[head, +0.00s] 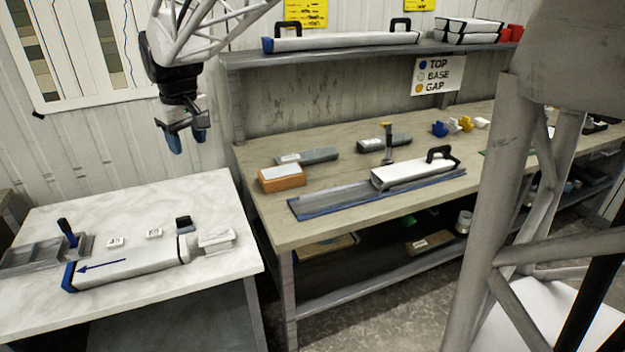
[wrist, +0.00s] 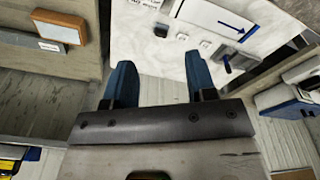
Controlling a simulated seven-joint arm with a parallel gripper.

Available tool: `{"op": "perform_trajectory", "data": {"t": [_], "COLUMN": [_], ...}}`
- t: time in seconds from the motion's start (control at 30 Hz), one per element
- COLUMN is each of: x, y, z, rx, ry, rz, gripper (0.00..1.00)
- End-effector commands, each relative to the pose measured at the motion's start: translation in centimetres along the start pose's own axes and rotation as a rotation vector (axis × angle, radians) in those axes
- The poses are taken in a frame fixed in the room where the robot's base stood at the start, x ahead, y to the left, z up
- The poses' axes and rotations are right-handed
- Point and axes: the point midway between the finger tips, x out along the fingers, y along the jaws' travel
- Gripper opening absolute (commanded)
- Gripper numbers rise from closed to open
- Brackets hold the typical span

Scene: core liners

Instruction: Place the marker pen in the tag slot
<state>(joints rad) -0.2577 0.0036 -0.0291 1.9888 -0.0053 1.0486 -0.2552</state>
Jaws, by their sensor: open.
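The marker pen appears to be the dark blue-black upright piece (head: 67,231) in the head view. It stands tilted at the right end of a grey compartmented tray (head: 32,254) on the left white table. It also shows in the wrist view as a dark piece (wrist: 227,63). I cannot tell for certain which compartment or holder is the tag slot. My gripper (head: 187,140) hangs high above the back right of that table, well apart from the pen. Its two blue fingers also show in the wrist view (wrist: 160,82), open with nothing between them.
A white core liner (head: 130,262) with a blue arrow lies before the tray. Two small white tags (head: 115,242) (head: 153,233), a black block (head: 184,224) and a white holder (head: 215,238) are nearby. An orange box (head: 282,179) stands on the wooden bench.

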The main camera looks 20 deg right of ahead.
Motion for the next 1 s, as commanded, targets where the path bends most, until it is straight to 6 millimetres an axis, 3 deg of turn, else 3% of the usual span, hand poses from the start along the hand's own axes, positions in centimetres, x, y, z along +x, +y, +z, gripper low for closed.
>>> {"op": "perform_trajectory", "data": {"t": [0.03,0.5,1.0], "x": [-0.6,-1.2,0.6], "y": [0.3,1.3,0.2], "z": [1.6,14.9,28.6], "rx": [0.020,0.192,0.376], "ry": [0.007,0.034,0.067], "rz": [0.003,0.023,0.046], "gripper": [0.51,0.51,0.51]}}
